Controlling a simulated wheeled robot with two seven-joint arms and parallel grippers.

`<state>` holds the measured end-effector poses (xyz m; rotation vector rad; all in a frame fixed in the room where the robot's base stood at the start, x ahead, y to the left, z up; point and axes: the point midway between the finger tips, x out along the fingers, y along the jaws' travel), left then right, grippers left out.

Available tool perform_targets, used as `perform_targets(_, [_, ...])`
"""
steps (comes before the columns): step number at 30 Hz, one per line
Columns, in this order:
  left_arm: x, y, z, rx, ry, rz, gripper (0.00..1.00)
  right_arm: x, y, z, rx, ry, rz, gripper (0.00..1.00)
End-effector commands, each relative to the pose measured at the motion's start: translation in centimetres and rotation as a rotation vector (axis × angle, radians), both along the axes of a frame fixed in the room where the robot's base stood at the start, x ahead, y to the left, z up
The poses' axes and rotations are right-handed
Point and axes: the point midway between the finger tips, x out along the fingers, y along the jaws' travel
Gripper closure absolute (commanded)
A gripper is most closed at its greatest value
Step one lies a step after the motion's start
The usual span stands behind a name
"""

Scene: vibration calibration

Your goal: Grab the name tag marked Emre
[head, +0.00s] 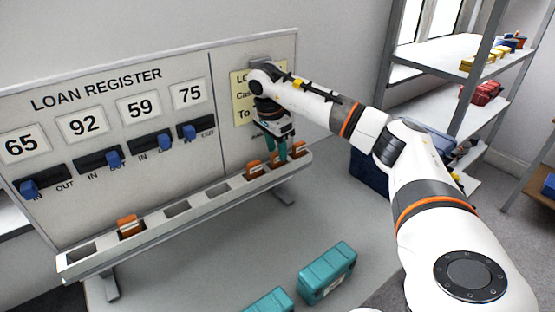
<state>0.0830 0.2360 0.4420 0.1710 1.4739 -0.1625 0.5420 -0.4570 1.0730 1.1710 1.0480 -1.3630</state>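Several orange name tags stand in the slots of a long grey tray (222,206) below the board. One tag (129,226) is toward the left end. A tag (254,169) and another tag (298,149) are near the right end, with one more orange tag between them, partly behind the fingers. The names on the tags are too small to read, so I cannot tell which is Emre. My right gripper (277,153) points down with its teal fingers at the right-end tags. Whether it grips one is unclear. My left gripper is out of view.
The loan register board (105,75) stands behind the tray, with number cards and blue sliders. A yellow notice is partly behind my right arm. Teal cases (327,272) lie on the floor in front. Shelving (470,85) with bins is at the right.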

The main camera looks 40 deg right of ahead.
Motion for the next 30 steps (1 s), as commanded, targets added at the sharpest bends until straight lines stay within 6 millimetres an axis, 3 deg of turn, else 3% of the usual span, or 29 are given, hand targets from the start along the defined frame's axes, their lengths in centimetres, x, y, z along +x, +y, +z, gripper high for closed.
perform_targets(6, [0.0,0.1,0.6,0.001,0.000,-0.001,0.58,-0.1,-0.4,-2.1,0.001,0.000,-0.001,0.60])
perform_targets(13, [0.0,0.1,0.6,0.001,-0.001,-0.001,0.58,-0.1,-0.4,-2.3,0.001,-0.001,-0.001,0.60])
perform_targets(20, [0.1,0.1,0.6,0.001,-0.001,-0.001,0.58,-0.1,-0.4,-2.3,0.001,0.000,-0.001,0.98])
perform_targets(30, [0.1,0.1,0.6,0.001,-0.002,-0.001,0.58,0.0,-0.4,-2.2,0.001,-0.001,0.000,1.00])
